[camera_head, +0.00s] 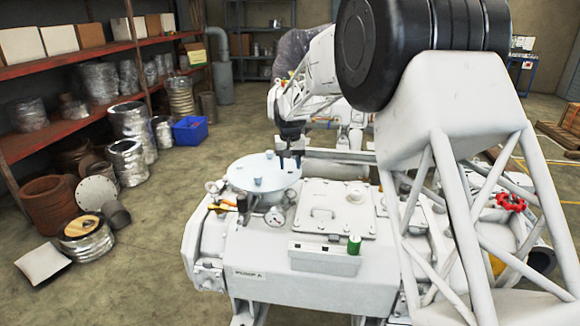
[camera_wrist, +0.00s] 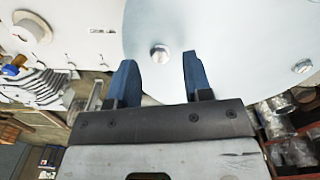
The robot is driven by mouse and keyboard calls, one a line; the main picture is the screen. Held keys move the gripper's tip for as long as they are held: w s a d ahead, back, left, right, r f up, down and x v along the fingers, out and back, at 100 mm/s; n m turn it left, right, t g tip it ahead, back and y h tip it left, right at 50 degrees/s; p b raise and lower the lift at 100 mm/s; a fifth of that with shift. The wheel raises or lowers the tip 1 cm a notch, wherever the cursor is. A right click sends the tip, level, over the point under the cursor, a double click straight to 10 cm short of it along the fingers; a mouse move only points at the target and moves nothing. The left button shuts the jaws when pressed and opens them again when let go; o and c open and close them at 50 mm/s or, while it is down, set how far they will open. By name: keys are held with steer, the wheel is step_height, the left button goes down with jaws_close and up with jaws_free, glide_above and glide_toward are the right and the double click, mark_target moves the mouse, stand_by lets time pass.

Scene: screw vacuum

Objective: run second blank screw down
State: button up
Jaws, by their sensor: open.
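A round pale-blue blank plate (camera_head: 252,168) lies on top of the white vacuum unit (camera_head: 270,262). It also fills the upper middle of the wrist view (camera_wrist: 225,45). My gripper (camera_head: 290,166) hangs over the plate's right edge, fingers pointing down. In the wrist view my gripper (camera_wrist: 158,64) is open with two blue fingers. A metal screw head (camera_wrist: 159,53) shows between the fingertips; I cannot tell whether they touch it. Another screw head (camera_wrist: 301,66) sits further right.
A red handwheel (camera_head: 511,202) is at the right. Shelves (camera_head: 100,55) line the left wall.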

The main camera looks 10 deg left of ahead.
mark_target(292, 171)
steer(key=shift+r, duration=3.35)
steer(key=shift+d, duration=0.1)
steer(key=s+d+r+m+t, duration=0.1)
steer(key=s+d+r, duration=0.4)
steer(key=s+d, duration=0.7)
steer(key=s+d+r+m, duration=0.1)
steer(key=s+d+r, duration=0.4)
steer(key=s+d, duration=0.75)
steer(key=s+d+f, duration=0.2)
steer(key=s+d, duration=0.1)
steer(key=s, duration=0.7)
steer(key=s+d+f+t, duration=0.1)
steer(key=s+d+f, duration=0.2)
steer(key=s, duration=0.7)
steer(key=s+d+f+m, duration=0.1)
steer(key=s+d+f, duration=0.1)
steer(key=s, duration=0.8)
steer(key=shift+s+d+f+t, duration=0.2)
steer(key=shift+s+d+t, duration=0.1)
steer(key=shift+d, duration=0.15)
